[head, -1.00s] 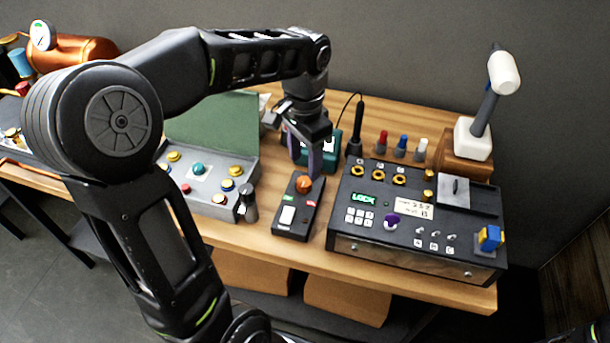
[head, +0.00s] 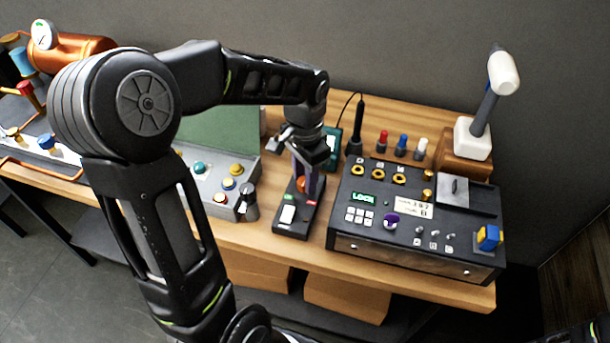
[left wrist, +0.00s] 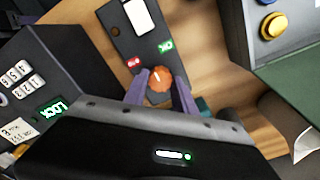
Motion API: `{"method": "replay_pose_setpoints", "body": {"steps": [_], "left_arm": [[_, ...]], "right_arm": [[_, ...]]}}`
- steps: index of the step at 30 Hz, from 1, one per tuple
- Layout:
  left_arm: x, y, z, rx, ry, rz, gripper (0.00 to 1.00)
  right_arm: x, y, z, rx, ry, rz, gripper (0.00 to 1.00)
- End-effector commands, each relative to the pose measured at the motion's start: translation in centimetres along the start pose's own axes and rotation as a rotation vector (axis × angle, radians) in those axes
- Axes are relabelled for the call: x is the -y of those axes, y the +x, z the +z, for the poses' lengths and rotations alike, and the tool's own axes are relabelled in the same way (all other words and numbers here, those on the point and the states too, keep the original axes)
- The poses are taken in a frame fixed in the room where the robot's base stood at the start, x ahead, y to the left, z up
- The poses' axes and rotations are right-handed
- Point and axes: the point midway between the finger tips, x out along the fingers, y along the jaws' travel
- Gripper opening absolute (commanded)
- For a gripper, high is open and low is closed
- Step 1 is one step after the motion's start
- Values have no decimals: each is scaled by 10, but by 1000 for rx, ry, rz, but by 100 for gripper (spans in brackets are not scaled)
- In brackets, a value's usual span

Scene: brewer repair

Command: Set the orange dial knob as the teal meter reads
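The orange dial knob (head: 301,184) stands on a small black panel (head: 291,228) with a white switch and small red and green labels. It also shows in the left wrist view (left wrist: 160,85), with a pale mark on its top. My left gripper (head: 306,178) points down over the knob. In the left wrist view its two purple fingers (left wrist: 160,80) are on either side of the knob, with narrow gaps seeming to show. The teal meter (head: 331,142) stands behind the panel, mostly hidden by my left gripper; its reading cannot be seen. My right gripper is out of view.
Right of the panel is a black box (head: 345,238) with a green LOCK display, keys and a purple knob. Left is a grey box (head: 248,172) with coloured buttons and an open green lid. A black probe (head: 356,130) stands behind. Bare wood shows in front.

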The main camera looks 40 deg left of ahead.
Motion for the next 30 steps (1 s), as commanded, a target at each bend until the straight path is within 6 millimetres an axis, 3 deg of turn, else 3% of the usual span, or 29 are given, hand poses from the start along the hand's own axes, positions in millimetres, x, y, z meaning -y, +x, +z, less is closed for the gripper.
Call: {"method": "replay_pose_setpoints", "body": {"steps": [11,30], "left_arm": [[0,0,0,0,0,0,0],[0,0,0,0,-107,-1,0]], "right_arm": [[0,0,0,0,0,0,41],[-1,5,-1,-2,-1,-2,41]]}}
